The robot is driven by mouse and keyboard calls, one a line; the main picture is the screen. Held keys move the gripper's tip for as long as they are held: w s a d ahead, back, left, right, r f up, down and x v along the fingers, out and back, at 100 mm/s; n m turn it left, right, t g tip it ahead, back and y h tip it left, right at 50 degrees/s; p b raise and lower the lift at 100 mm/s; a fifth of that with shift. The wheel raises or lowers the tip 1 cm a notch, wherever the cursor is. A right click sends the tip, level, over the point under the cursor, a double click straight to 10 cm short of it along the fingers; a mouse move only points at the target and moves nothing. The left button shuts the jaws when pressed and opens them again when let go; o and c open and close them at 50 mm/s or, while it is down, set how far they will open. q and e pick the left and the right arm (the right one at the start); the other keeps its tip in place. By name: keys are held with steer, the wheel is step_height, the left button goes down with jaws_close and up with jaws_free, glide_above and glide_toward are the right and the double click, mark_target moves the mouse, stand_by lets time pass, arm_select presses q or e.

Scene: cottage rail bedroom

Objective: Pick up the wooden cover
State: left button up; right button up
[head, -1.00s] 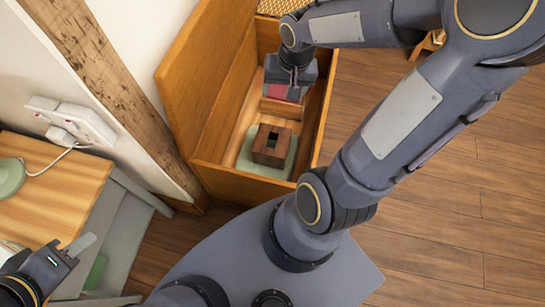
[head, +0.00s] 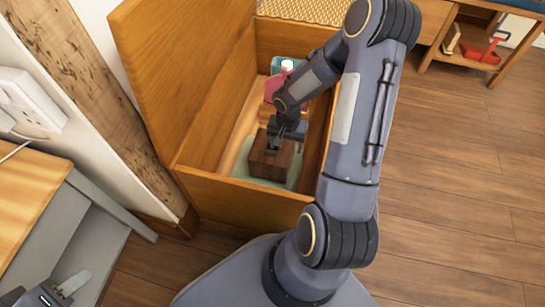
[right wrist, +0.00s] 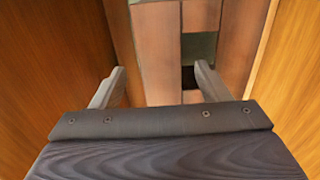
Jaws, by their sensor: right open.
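The wooden cover (head: 264,166) is a dark brown box with an opening in its top. It stands upright on a pale green mat (head: 239,166) inside the open wooden chest (head: 232,185). My right gripper (head: 281,145) reaches down into the chest over the cover's top and partly hides it. In the right wrist view its fingers (right wrist: 158,86) are apart, with brown wood of the cover (right wrist: 160,60) beyond and between them. Contact cannot be told. My left gripper (head: 68,289) is at the bottom left, away from the chest; its jaws are unclear.
The chest's raised lid (head: 180,75) and walls stand close around my right gripper. A grey-sided desk (head: 85,240) is at left. Wooden floor (head: 450,200) is clear at right.

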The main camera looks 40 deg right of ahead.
mark_target(285, 149)
step_height(285, 149, down, 4)
steer(key=shift+b, duration=0.75)
steer(key=c, duration=1.2)
steer(key=shift+r, duration=0.1)
